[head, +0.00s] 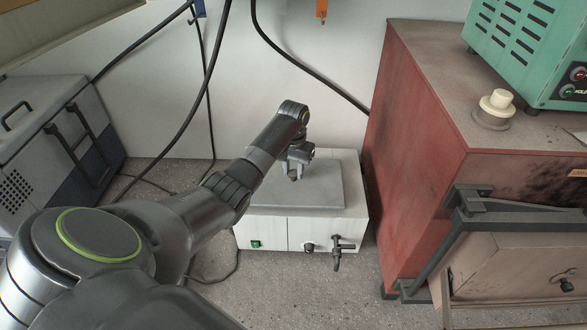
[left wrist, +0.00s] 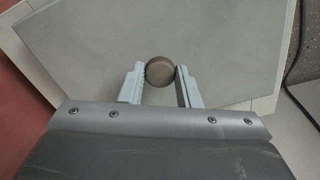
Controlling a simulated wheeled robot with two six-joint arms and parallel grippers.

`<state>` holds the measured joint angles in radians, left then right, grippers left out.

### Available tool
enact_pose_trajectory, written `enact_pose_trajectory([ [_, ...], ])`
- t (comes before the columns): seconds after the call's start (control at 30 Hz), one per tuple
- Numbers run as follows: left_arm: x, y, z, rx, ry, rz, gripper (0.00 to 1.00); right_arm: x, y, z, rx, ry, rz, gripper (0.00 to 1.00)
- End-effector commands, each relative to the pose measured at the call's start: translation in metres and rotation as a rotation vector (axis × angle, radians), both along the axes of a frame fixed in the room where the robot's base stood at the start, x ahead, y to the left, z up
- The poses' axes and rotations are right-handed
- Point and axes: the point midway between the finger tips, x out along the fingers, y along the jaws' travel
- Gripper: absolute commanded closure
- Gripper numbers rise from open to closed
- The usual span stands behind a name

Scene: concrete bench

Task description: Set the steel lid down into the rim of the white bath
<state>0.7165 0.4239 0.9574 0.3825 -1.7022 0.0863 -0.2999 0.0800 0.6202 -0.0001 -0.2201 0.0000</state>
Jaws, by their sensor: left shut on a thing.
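The white bath (head: 268,230) stands on the concrete surface, with a tap and a green switch on its front. The flat grey steel lid (head: 325,188) lies over the top of the bath; I cannot tell whether it sits in the rim or just above it. My left gripper (head: 295,172) is over the lid and shut on its round brown knob (left wrist: 160,71). In the left wrist view the lid (left wrist: 100,40) looks turned against the white bath rim (left wrist: 262,103). My right gripper is not in view.
A red cabinet (head: 415,150) stands close on the right of the bath, with a green device (head: 530,50) and a white knobbed piece (head: 494,107) on top. A grey case (head: 50,130) stands at the left. Black cables hang behind.

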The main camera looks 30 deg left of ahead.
Motion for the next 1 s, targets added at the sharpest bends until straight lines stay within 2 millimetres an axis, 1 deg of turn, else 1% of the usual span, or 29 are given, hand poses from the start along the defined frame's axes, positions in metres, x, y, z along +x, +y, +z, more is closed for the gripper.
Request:
enact_pose_trajectory([
  [0.17,0.000,0.000,0.000,0.000,-0.001,0.000,1.00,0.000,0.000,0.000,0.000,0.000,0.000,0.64],
  [0.53,0.001,0.000,-0.009,0.000,-0.002,0.000,1.00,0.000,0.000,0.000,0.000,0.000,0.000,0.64],
  [0.87,0.001,0.000,-0.009,0.000,-0.002,0.000,1.00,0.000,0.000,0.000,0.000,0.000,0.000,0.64],
  [0.9,0.001,0.000,-0.009,0.000,-0.002,0.000,0.65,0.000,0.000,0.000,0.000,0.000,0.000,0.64],
  [1.0,0.001,0.000,-0.009,0.000,-0.002,0.000,0.52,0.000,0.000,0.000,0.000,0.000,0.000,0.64],
])
